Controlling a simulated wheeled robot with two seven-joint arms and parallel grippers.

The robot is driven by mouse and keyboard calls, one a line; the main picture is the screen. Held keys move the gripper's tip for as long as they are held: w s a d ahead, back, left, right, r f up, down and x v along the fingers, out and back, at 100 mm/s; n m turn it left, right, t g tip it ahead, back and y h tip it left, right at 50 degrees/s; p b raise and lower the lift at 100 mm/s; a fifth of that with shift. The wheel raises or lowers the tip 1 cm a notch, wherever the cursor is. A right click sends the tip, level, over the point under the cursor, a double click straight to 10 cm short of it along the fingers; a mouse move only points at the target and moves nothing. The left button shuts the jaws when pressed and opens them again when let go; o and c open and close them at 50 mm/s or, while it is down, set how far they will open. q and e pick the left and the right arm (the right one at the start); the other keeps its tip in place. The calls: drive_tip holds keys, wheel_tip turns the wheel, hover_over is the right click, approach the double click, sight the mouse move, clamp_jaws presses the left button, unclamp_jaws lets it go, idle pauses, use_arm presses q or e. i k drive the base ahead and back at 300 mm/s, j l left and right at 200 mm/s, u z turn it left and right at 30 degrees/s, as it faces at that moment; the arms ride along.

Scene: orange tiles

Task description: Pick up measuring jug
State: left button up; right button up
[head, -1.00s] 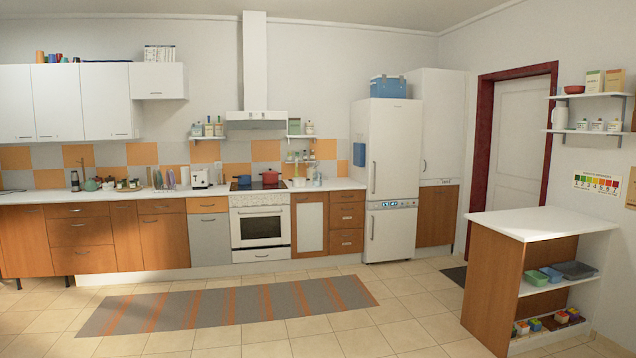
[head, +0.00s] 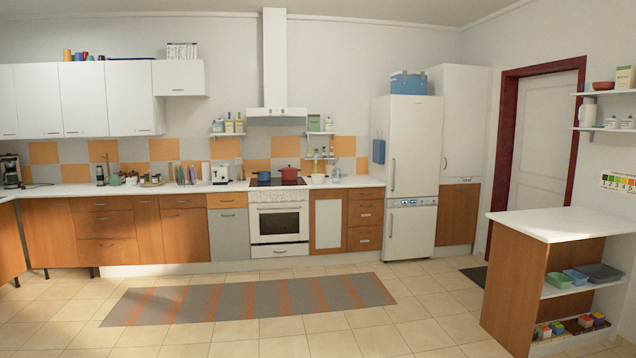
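A small clear vessel (head: 335,174) stands on the counter to the right of the stove, near the fridge. It looks like the measuring jug, but it is too small to be certain. A white bowl or pot (head: 317,178) is just left of it. A white jug-like container (head: 587,113) stands on the wall shelf at the far right. Neither of my grippers is in view.
A striped rug (head: 250,300) lies on the open tiled floor before the counter (head: 350,182). The stove (head: 279,221) carries a red pot (head: 289,175). A white-topped island (head: 560,223) stands at the right, and the fridge (head: 408,165) ends the counter.

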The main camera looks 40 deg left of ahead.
sight(336, 172)
drive_tip(key=i+j+u, duration=0.35)
drive_tip(key=i, duration=0.3)
drive_tip(key=i+u, duration=0.3)
drive_tip(key=i, duration=4.35)
drive_tip(key=i+j+u, duration=0.05)
drive_tip(key=j, duration=0.1)
